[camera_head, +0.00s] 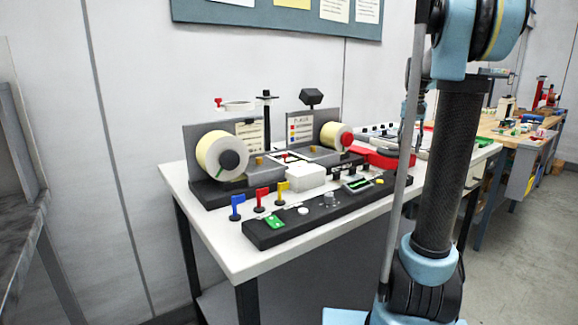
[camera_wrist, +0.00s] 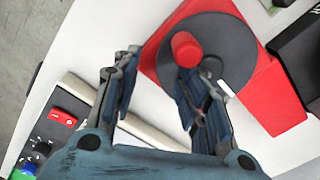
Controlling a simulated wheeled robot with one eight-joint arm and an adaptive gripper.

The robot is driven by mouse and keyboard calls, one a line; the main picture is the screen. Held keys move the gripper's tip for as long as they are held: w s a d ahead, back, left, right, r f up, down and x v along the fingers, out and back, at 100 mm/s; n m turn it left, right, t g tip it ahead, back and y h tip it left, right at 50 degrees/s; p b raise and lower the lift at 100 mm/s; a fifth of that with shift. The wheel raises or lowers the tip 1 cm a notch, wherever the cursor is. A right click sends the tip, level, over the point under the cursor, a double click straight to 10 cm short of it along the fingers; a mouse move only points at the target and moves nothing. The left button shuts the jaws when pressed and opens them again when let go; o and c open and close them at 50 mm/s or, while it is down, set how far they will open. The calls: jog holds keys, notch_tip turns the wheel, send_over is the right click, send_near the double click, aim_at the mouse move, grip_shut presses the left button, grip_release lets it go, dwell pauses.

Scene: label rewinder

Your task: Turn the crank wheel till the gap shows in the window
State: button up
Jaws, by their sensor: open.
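In the wrist view the crank wheel (camera_wrist: 228,50) is a dark grey disc on a red block, with a round red knob (camera_wrist: 186,48) standing near its left edge. A small white mark (camera_wrist: 224,87) shows at the disc's lower part. My gripper (camera_wrist: 158,72) is open and empty. Its right finger overlaps the disc just below the knob; its left finger is over the white table, left of the red block. Whether the right finger touches the knob, I cannot tell. In the head view the red block (camera_head: 390,158) is partly hidden by my arm. I cannot make out the gap in a window.
The label rewinder carries two label rolls, left (camera_head: 214,152) and right (camera_head: 331,134), on the white table (camera_head: 222,242). A dark control strip (camera_head: 318,217) and several coloured flags stand along the front. A wooden bench (camera_head: 540,132) is at the right; floor is clear there.

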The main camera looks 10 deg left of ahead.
notch_tip(320, 180, up, 9)
jog(key=shift+f, duration=0.15)
dwell(0.7)
